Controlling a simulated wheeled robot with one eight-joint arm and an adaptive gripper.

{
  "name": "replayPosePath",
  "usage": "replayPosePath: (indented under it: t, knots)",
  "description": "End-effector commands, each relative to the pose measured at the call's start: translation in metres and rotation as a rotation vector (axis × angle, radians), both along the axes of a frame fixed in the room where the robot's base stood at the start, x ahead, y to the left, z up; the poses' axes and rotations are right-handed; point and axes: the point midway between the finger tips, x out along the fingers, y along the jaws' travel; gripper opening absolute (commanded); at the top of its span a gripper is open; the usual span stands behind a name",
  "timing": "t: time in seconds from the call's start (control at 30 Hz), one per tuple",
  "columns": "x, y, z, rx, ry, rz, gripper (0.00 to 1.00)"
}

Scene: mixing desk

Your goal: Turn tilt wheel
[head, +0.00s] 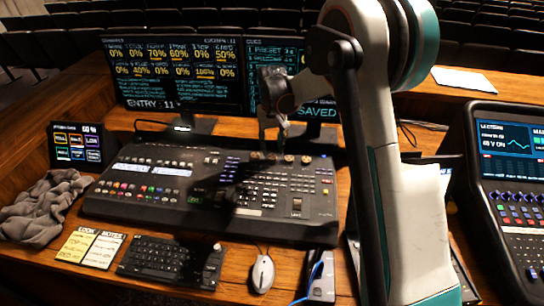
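The lighting desk (150,181) lies on the wooden table, a wide black console with rows of coloured buttons. Several small brassy wheels stand in a row along its upper right edge, including one wheel (305,159) at the right end and one (256,155) further left. Their labels are too small to read, so I cannot tell which is the tilt wheel. My gripper (283,140) points down just above this row, near the middle wheels. Its fingertips are small and dark here, and I cannot tell whether they touch a wheel or how far apart they are.
Two monitors (180,75) stand behind the desk; one reads "SAVED". A small touch screen (78,146), grey cloth (45,205), note cards (90,246), keyboard (170,262) and mouse (262,273) lie around it. Another console (510,195) stands at right.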

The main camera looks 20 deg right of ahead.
Motion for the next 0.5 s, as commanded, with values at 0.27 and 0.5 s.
replayPosePath:
  t: [0.27, 0.5]
  knots:
    - [0.000, 0.000, -0.033, 0.000, 0.000, 0.000, 0.37]
    - [0.000, 0.000, -0.036, 0.000, 0.000, 0.000, 0.37]
